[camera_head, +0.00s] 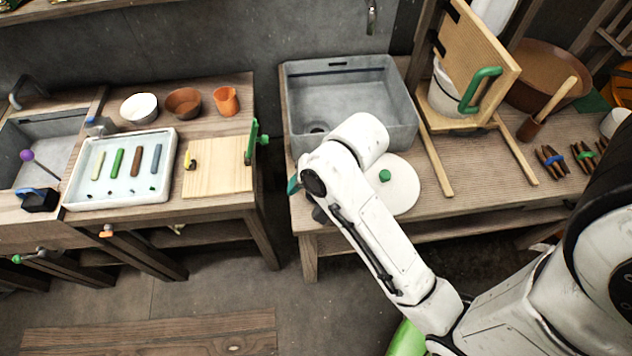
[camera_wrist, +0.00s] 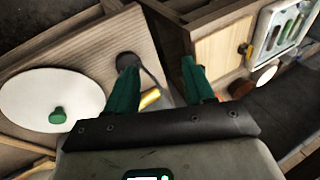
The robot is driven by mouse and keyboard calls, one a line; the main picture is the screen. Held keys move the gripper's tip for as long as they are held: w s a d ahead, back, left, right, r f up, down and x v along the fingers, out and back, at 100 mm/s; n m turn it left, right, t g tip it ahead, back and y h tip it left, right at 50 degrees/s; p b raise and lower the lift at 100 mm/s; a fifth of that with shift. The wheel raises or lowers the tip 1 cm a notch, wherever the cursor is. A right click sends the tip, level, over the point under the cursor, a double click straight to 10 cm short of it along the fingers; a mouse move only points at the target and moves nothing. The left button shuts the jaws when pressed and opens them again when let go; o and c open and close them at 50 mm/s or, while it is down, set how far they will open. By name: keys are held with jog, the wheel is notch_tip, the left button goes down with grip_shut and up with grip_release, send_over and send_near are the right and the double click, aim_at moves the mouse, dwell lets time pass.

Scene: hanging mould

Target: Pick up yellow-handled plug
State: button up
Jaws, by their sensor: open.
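In the wrist view a short yellow handle (camera_wrist: 150,98) shows just beside my left finger, low between the fingers. A dark round piece (camera_wrist: 129,59) lies on the bench by that fingertip; whether it belongs to the handle I cannot tell, as the finger covers part of it. My gripper (camera_wrist: 158,66) has its two green fingers spread apart with nothing clamped between them. In the head view my gripper is mostly hidden behind my arm at the bench's left front corner; one green finger (camera_head: 293,185) shows. The yellow handle is hidden there.
A white round lid (camera_head: 396,185) with a green knob lies right of my gripper. A grey basin (camera_head: 350,105) stands behind. A wooden frame (camera_head: 475,60) stands to the right. Across a gap, the left bench holds a board (camera_head: 225,172) with a small yellow-and-black piece, and a white tray (camera_head: 75,195).

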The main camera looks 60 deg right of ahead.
jog(key=s+d+r+m, duration=0.1)
jog(key=d+r+m, duration=0.2)
jog(key=d+m, duration=0.95)
jog(key=w+a+f+m, duration=0.1)
jog(key=f, duration=0.2)
jog(key=w+a+f+m, duration=0.1)
jog(key=a+f, duration=0.1)
jog(key=f, duration=0.1)
jog(key=w+a+f+m, duration=0.1)
jog(key=w+a+f, duration=0.1)
jog(key=f, duration=0.1)
jog(key=shift+f+y, duration=0.3)
jog(key=shift+f, duration=0.1)
jog(key=shift+c, duration=0.4)
grip_shut()
